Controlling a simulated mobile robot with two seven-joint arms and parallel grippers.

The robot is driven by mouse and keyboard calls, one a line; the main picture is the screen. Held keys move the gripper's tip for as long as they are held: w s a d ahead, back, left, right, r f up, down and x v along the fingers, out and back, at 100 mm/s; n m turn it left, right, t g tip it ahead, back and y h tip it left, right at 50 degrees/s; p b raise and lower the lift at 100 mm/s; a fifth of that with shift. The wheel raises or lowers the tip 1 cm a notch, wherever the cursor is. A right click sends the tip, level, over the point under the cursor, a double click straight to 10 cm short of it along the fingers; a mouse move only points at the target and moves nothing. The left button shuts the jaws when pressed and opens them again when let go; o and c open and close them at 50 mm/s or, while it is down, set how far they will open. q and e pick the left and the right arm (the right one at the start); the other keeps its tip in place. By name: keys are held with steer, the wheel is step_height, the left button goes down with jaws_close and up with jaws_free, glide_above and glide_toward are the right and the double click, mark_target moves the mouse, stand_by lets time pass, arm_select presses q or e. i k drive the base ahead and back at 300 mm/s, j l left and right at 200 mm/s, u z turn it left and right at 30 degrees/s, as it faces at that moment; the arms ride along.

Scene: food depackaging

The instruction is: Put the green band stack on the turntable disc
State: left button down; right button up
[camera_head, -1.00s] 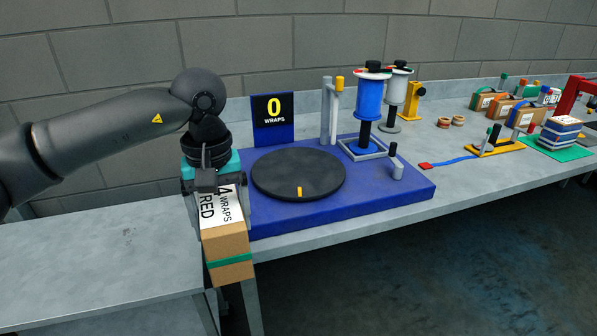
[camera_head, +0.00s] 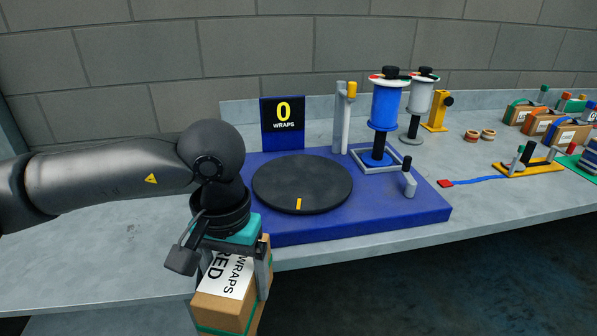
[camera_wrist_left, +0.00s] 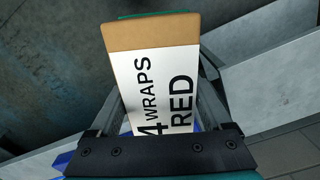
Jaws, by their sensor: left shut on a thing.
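The green band stack is a cardboard-brown block (camera_head: 222,312) with a green band and a white label reading "RED" and "WRAPS". My left gripper (camera_head: 232,274) is shut on it, with a finger on either side. The stack hangs tilted in front of the table's front edge, left of and nearer than the turntable disc. The left wrist view also shows the stack (camera_wrist_left: 150,35), its label reading "4 WRAPS RED" and a green edge at its far end. The black turntable disc (camera_head: 300,180) is bare and has a yellow mark at its front. My right gripper is not in view.
The disc sits on a blue base (camera_head: 360,222) with a "0 WRAPS" sign (camera_head: 283,122) behind it. A blue spool (camera_head: 384,108) and grey post (camera_head: 341,118) stand at the base's back right. More banded boxes (camera_head: 536,125) are at far right. Table left of the base is clear.

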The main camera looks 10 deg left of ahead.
mark_target(302, 178)
steer(key=i+l+u, duration=0.2)
steer(key=l+u, duration=0.2)
steer(key=l, duration=0.2)
steer(key=i+l+u, duration=0.2)
steer(key=l, duration=0.15)
steer(key=l+u, duration=0.2)
steer(key=l, duration=0.15)
